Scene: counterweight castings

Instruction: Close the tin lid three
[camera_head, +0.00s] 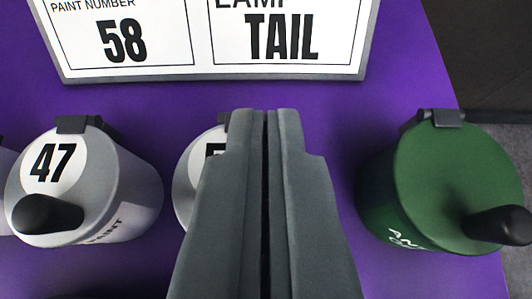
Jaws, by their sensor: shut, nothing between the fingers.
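My gripper (265,115) is shut and empty, pointing away over the middle tin. The middle tin (187,190) is pale grey with a white round label; only its left edge and part of its top show, so I cannot tell how its lid stands. To the left, a grey tin (138,190) carries a flat lid marked 47, with a black handle at its front and a dark hinge at its back. To the right, a green tin (375,205) has a green lid (450,170) with a black handle and hinge. Both these lids look shut. No tin is marked three.
A framed white sign (205,70) reading "Paint number 58" and "TAIL" lies or stands behind the tins. The purple tabletop (400,70) is bare between sign and green tin. Another pale tin (5,190) is cut off at the left edge. Grey floor shows at the right.

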